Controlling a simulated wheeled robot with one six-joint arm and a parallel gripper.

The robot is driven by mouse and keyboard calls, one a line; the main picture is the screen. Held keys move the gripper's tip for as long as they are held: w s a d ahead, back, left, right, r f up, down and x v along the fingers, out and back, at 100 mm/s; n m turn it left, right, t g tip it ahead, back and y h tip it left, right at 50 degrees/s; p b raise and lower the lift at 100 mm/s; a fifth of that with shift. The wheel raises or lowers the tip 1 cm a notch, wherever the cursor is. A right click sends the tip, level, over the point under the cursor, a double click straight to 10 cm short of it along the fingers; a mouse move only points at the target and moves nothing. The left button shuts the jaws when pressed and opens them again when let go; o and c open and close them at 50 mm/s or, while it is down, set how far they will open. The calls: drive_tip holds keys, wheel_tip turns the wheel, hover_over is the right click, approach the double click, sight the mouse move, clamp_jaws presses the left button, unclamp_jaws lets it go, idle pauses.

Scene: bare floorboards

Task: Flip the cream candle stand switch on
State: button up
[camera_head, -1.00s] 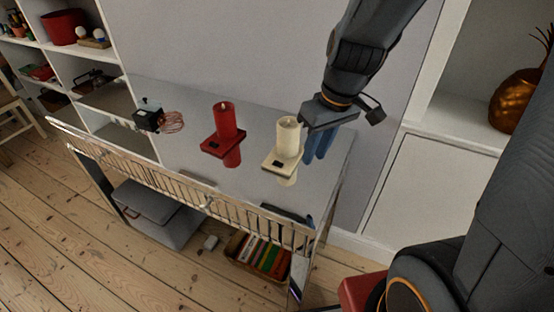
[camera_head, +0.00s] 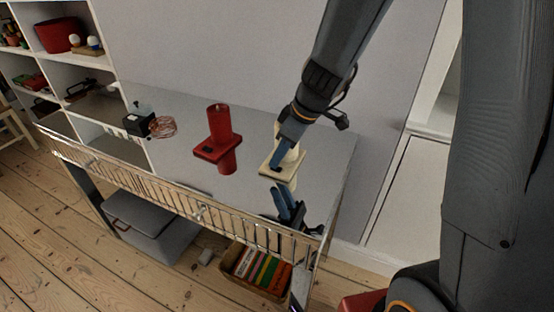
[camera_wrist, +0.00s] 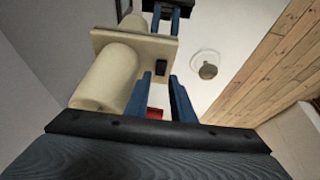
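The cream candle stand (camera_head: 270,166) stands on the glossy table, its candle (camera_head: 299,154) partly hidden behind my gripper. In the wrist view the cream base plate (camera_wrist: 128,43), the cream candle (camera_wrist: 108,80) and the small black switch (camera_wrist: 161,68) show clearly. My gripper (camera_head: 278,148) points down at the stand. In the wrist view its two blue fingers (camera_wrist: 160,76) are apart with nothing held between them, and their tips lie near the switch. I cannot tell whether they touch it. Which way the switch is set is too small to tell.
A red candle stand (camera_head: 212,151) is just left of the cream one. A dark box with copper wire (camera_head: 139,123) sits farther left. The glossy table (camera_head: 185,160) mirrors objects and has a metal rail (camera_head: 180,193) along its front edge.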

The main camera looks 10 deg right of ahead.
drive_tip(key=shift+x, duration=1.1)
clamp_jaws()
